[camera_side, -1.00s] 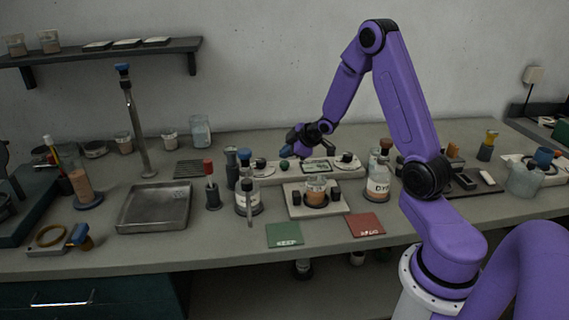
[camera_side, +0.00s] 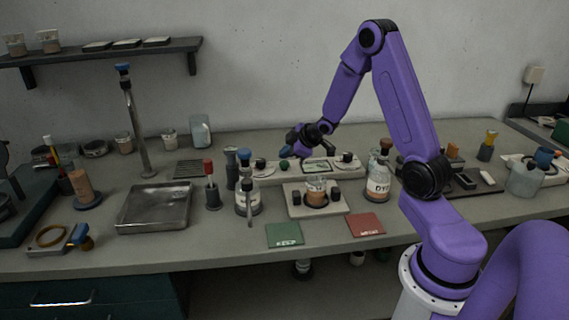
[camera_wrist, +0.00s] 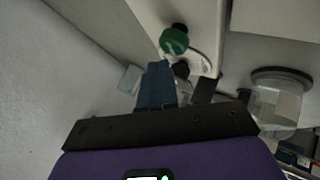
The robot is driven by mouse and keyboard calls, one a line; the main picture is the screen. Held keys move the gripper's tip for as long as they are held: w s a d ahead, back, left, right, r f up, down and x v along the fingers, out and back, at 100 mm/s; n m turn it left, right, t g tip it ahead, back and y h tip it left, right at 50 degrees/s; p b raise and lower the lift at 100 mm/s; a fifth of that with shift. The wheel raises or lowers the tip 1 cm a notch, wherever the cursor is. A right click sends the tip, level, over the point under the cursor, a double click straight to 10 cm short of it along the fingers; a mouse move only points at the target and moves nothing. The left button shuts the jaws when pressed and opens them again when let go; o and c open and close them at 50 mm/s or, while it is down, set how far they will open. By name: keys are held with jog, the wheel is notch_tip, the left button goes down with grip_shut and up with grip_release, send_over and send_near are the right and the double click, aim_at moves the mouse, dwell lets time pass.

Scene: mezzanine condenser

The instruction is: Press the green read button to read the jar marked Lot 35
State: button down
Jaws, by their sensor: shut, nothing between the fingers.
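The green read button (camera_side: 284,167) is a round knob on the long pale console (camera_side: 265,179) behind the jar stand. It also shows in the wrist view as a green domed knob (camera_wrist: 174,40). My gripper (camera_side: 285,152) is shut and empty, just above and behind the button in the side view. In the wrist view my blue fingertips (camera_wrist: 158,65) are close to the knob; a small gap seems to show, but contact is hard to judge. A jar with brown contents (camera_side: 316,184) sits in the pale stand (camera_side: 300,208); its label is too small to read.
A small display (camera_side: 322,166) and a dark knob (camera_side: 347,158) are on the console right of the button. Labelled bottles (camera_side: 378,180) (camera_side: 247,196) flank the stand. Green (camera_side: 285,235) and red mats (camera_side: 365,225) lie in front, and a metal tray (camera_side: 155,210) left.

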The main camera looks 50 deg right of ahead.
aim_at(286, 164)
jog(key=shift+f, duration=0.2)
jog(key=shift+f, duration=0.2)
jog(key=shift+f, duration=0.65)
dwell(1.0)
jog(key=shift+r, duration=1.1)
jog(key=shift+r, duration=2.5)
jog(key=shift+a, duration=0.1)
